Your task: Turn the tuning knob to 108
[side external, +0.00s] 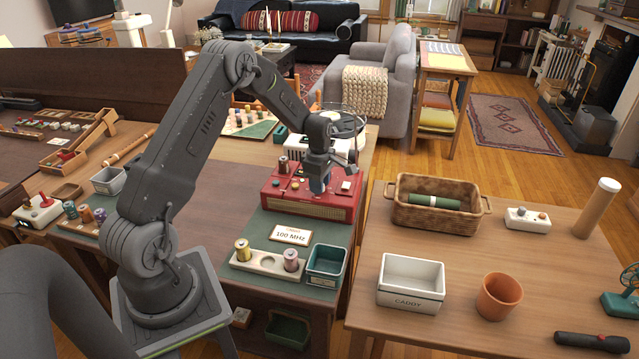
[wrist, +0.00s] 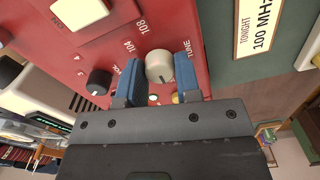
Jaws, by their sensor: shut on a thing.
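The red radio (side external: 290,204) lies on the green-topped side of the table in the side view, and its red face (wrist: 85,60) fills much of the wrist view. The cream tuning knob (wrist: 159,64) is marked TUNE, with the numbers 104 and 108 printed beside it. My gripper (wrist: 159,74) has its two blue fingers on either side of this knob, shut on it. In the side view my gripper (side external: 319,184) reaches down onto the radio and hides the knob. I cannot tell which number the knob's pointer faces.
A card (side external: 290,234) reading 100 MHz stands in front of the radio. A black knob (wrist: 99,81) and a cream square button (wrist: 80,12) are near the tuning knob. A spool tray (side external: 267,265) and a green bin (side external: 326,264) lie in front.

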